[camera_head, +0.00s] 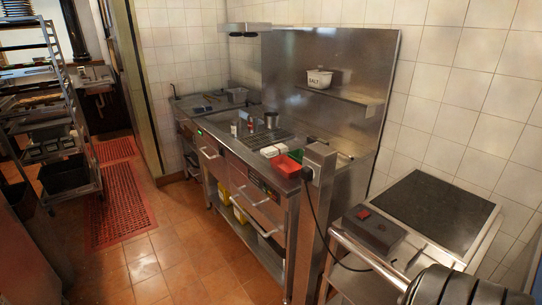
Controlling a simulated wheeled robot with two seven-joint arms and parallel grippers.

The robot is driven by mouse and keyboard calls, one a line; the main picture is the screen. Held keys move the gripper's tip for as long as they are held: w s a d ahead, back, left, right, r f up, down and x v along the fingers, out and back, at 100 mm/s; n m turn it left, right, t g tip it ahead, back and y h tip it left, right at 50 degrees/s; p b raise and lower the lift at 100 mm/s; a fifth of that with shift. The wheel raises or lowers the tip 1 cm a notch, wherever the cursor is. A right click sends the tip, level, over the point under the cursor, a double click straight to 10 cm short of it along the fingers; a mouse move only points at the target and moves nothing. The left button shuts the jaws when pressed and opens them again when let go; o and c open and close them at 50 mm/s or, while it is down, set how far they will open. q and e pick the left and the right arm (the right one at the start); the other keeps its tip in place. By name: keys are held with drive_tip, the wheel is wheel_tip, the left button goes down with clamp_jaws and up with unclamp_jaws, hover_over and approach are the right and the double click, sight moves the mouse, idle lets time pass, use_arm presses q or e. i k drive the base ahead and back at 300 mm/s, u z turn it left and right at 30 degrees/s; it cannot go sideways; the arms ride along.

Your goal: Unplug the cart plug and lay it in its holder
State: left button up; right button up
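A black plug (307,173) sits at the socket on the steel post (321,160) at the end of the grill counter. Its black cable (317,215) hangs from it and runs down and right to the cart (477,240). The cart has a dark flat top plate and a steel rim. A dark box (380,231) with a red spot lies on the cart's near left part; I cannot tell whether it is the plug's holder. Neither of my grippers is in view. A black ribbed part, apparently of my arm, covers the bottom right corner.
The steel counter (225,113) carries a red tray (286,165), small containers and a pot (271,120). A shelf above holds a white salt tub (319,78). A tall rack (50,130) stands left. The tiled floor (180,245) between is clear.

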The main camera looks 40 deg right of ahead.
sight(306, 172)
drive_tip(key=i, duration=3.65)
drive_tip(key=z, duration=3.7)
drive_tip(key=k, duration=0.3)
drive_tip(key=u, duration=0.55)
